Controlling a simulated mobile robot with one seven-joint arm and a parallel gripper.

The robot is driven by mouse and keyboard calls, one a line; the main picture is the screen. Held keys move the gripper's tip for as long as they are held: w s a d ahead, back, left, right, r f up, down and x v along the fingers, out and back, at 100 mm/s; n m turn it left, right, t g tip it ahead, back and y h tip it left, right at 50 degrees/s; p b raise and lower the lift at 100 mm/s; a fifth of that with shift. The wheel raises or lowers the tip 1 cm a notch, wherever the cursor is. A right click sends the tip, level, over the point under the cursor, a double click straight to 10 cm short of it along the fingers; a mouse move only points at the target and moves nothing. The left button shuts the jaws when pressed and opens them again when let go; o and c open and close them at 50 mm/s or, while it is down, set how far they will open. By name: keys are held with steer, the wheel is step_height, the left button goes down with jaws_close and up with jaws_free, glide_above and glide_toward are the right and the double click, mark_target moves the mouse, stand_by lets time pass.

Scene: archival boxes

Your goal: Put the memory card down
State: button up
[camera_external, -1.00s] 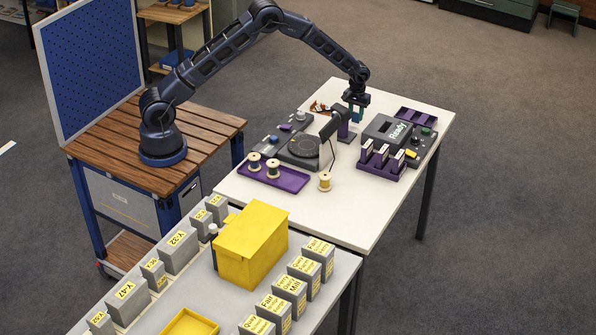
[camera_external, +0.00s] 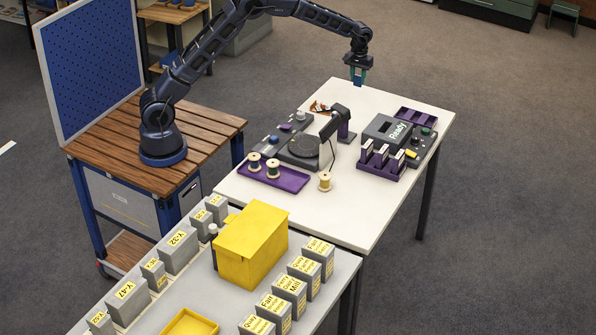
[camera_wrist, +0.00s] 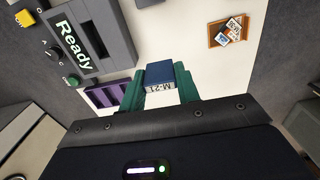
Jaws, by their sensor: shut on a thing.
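The memory card (camera_wrist: 160,75) is blue with a white label that reads M-21. My gripper (camera_wrist: 160,90) is shut on it, with a green finger on each side. In the external view my gripper (camera_external: 357,76) holds the blue card (camera_external: 358,83) in the air above the far edge of the white table. The purple slotted tray (camera_external: 415,116) lies on the table to the right, partly seen in the wrist view (camera_wrist: 107,94). A small brown tray (camera_wrist: 229,31) with several cards shows at the wrist view's upper right.
A grey device reading Ready (camera_external: 387,129) stands beside a purple holder (camera_external: 381,162) with upright cards. A lamp-like arm (camera_external: 333,124) stands left of it. Spools stand on and near a purple tray (camera_external: 287,180). The table's front right (camera_external: 365,215) is clear.

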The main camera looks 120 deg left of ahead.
steer(key=d, duration=1.2)
steer(key=w+d+r, duration=0.1)
steer(key=d, duration=2.3)
steer(key=shift+w+r, duration=0.25)
steer(key=shift+r, duration=0.1)
steer(key=s+d+f, duration=0.1)
steer(key=s+d, duration=0.5)
steer(key=d, duration=0.5)
steer(key=f, duration=1.9)
steer(key=shift+w+d+f, duration=0.2)
steer(key=shift+w+f, duration=0.05)
steer(key=shift+f, duration=0.15)
steer(key=o, duration=0.5)
steer(key=shift+f, duration=0.15)
steer(key=o, duration=0.5)
steer(key=shift+c, duration=0.2)
